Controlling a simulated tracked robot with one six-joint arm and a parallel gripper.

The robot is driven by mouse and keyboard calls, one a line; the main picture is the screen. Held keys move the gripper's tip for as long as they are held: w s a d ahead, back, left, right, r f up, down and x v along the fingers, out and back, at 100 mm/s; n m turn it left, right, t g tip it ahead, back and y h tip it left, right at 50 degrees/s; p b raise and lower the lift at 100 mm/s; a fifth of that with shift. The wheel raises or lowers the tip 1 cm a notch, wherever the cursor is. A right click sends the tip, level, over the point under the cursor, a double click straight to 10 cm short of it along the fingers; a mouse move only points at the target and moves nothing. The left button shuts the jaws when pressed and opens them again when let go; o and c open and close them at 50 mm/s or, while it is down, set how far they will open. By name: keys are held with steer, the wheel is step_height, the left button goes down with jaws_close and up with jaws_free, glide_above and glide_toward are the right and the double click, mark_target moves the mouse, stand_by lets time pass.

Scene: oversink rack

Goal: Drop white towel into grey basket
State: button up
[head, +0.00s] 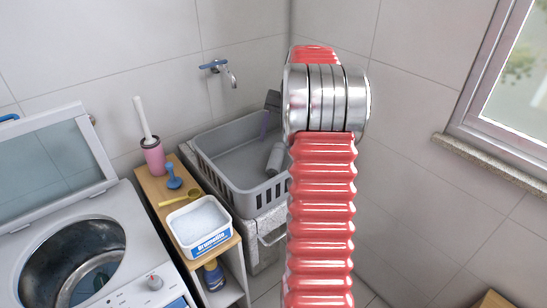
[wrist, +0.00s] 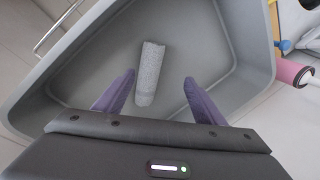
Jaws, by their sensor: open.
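The grey basket (head: 219,179) stands at the back in the head view, with slotted sides; its inner floor (wrist: 90,68) fills most of the wrist view. A rolled, light grey-white towel (wrist: 149,75) lies on the basket floor. In the head view the towel (head: 275,158) shows near the basket's right side, partly hidden by my arm. My gripper (wrist: 150,92) is open above the basket, its purple fingers spread to either side of the towel's lower end and apart from it. In the head view my gripper (head: 267,122) is small and partly hidden behind my arm.
A wooden shelf (head: 158,190) left of the basket holds a white tub (head: 198,226) of powder, a pink brush holder (head: 153,157) and a blue plunger-like item (head: 172,177). An open washing machine (head: 75,255) stands at left. A tap (head: 225,72) is above the basket.

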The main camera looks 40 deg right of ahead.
steer(key=v, duration=1.3)
steer(key=shift+r, duration=0.25)
stand_by(0.4)
step_height(320, 180, down, 6)
steer(key=s+a+h, duration=0.1)
steer(key=s+a, duration=0.1)
steer(key=s+a+n+t, duration=0.1)
steer(key=s+a+n, duration=0.2)
steer(key=a, duration=1)
steer(key=s+a+n+t, duration=0.1)
steer(key=s+a+n, duration=0.2)
steer(key=s+a, duration=0.4)
steer(key=s+a+n+t, duration=0.1)
steer(key=s+a+n, duration=0.3)
steer(key=a, duration=1.7)
steer(key=shift+s+a+f+h, duration=0.2)
steer(key=shift+s+h, duration=0.2)
steer(key=shift+s, duration=0.35)
